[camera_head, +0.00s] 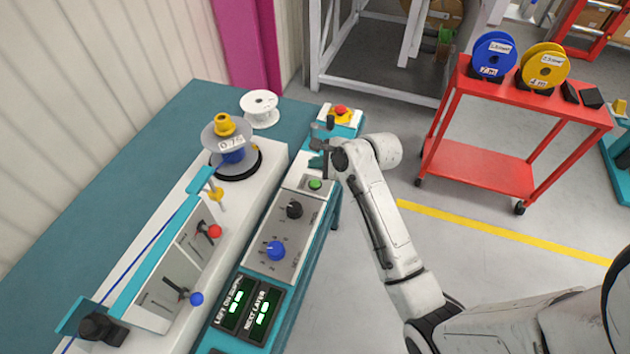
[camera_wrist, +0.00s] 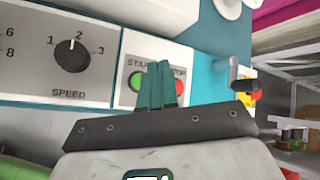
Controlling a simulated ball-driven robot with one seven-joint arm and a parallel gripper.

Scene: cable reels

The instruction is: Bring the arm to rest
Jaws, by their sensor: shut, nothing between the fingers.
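My gripper (camera_head: 318,145) is at the far end of the control panel in the head view, above the panel's edge near the green start button (camera_head: 315,184). My white arm (camera_head: 385,215) reaches to it from the lower right. In the wrist view my gripper (camera_wrist: 158,72) shows its two dark teal fingers side by side, shut and empty. They partly cover the area between the green button (camera_wrist: 136,81) and the red stop button. Contact with the panel cannot be told.
The winding machine with its clear-flanged reel (camera_head: 229,150) stands left of the panel. A white spool (camera_head: 260,108) lies behind it. A red emergency button (camera_head: 341,111) sits close beyond my gripper. A red cart (camera_head: 480,165) holds blue and yellow reels at right. The floor between is clear.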

